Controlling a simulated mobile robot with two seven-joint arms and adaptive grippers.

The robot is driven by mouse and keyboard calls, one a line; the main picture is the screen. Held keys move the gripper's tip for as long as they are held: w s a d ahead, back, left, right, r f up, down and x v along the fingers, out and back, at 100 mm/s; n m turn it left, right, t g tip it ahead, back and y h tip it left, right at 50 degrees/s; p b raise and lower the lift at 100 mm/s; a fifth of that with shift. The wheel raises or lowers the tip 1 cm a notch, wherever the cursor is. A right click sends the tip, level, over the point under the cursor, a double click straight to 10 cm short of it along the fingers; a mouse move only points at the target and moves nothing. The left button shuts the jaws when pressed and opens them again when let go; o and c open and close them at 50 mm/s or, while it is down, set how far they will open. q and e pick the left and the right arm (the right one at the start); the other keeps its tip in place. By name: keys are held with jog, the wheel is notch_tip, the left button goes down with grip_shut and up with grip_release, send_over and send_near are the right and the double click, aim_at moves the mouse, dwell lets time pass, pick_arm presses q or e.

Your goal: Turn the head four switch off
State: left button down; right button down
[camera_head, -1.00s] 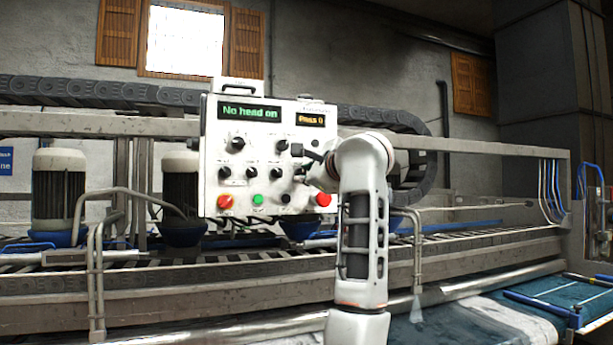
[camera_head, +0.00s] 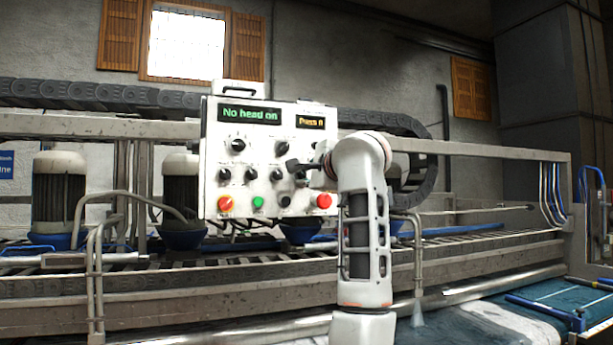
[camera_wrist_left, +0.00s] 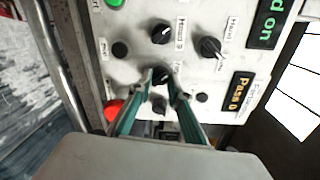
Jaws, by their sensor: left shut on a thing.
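The white control panel (camera_head: 262,150) faces me, with several black knobs and a green display (camera_head: 249,114) reading "No head on". In its lower row, a knob (camera_head: 276,174) shows left of my left gripper (camera_head: 291,165). In the left wrist view the panel is turned sideways. There the left gripper (camera_wrist_left: 161,72) has its green fingers on either side of a black knob (camera_wrist_left: 159,77), shut on it. This knob is beside the one labelled Head 3 (camera_wrist_left: 162,33), in the fourth place of the row. Its own label is mostly hidden. My right gripper is out of view.
A red button (camera_head: 324,201) sits at the panel's lower right, below the gripper. A smaller display (camera_head: 310,122) reads "Pass 0". A conveyor machine with metal rails (camera_head: 200,270) runs below and behind the panel.

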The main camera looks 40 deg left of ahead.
pick_arm(q)
jog(key=c, duration=1.9)
grip_release()
jog(key=shift+d, duration=0.1)
jog(key=v, duration=0.7)
jog(key=shift+s+d, duration=0.15)
